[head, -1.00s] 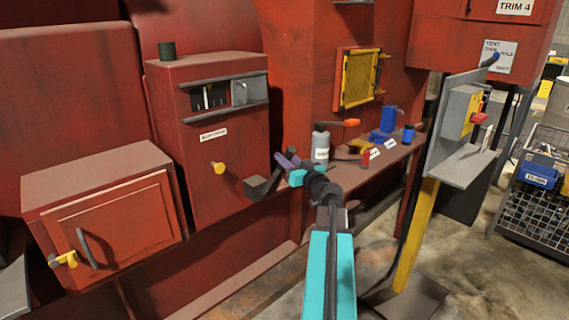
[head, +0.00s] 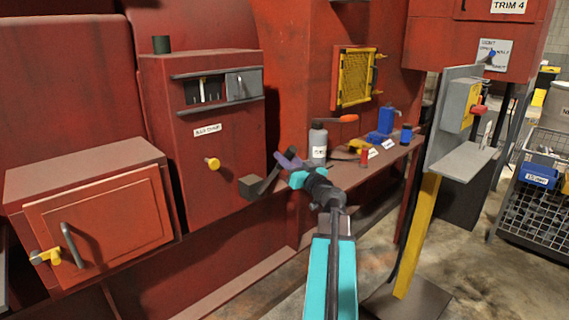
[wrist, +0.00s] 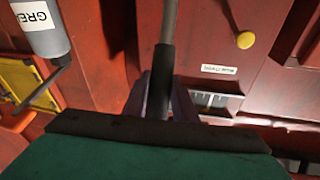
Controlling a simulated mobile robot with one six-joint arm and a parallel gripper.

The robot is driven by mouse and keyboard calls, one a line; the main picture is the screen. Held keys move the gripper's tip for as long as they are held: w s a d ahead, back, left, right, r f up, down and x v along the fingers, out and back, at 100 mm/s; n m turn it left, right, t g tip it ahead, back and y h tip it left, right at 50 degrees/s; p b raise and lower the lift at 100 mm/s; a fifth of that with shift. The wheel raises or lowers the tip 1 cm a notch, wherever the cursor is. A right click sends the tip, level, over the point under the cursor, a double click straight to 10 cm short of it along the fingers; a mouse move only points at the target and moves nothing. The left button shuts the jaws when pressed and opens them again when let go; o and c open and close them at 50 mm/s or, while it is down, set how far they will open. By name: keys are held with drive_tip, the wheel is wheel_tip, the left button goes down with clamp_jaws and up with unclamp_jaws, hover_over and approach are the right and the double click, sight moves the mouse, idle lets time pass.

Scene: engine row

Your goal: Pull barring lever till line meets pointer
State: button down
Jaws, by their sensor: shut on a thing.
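The barring lever (head: 271,173) is a dark bar rising from a dark block (head: 250,187) on the right side of the red cabinet. In the wrist view the lever (wrist: 168,25) is a grey rod with a black grip. My gripper (head: 288,158), with purple fingers, is shut on this grip; the fingers (wrist: 158,95) lie on both sides of it. The cabinet's window (head: 205,91) shows a pale upright mark and dark lines, with a grey sliding cover at its right. Which mark is line or pointer is too small to tell.
A yellow knob (head: 212,163) sticks out of the cabinet left of the lever. A grey panel on a yellow post (head: 415,235) stands further right.

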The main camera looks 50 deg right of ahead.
drive_tip(key=shift+s+f+b, duration=0.3)
drive_tip(key=shift+s+b, duration=0.05)
drive_tip(key=shift+b, duration=0.75)
drive_tip(key=c, duration=1.5)
unclamp_jaws()
drive_tip(key=shift+o, duration=0.2)
drive_tip(key=shift+s, duration=0.1)
drive_tip(key=b+v, duration=0.4)
drive_tip(key=v, duration=0.4)
drive_tip(key=shift+s+f, duration=0.15)
drive_tip(key=shift+f, duration=0.2)
drive_tip(key=shift+s+a+b, duration=0.1)
drive_tip(key=shift+s+b, duration=0.15)
drive_tip(key=shift+b, duration=0.95)
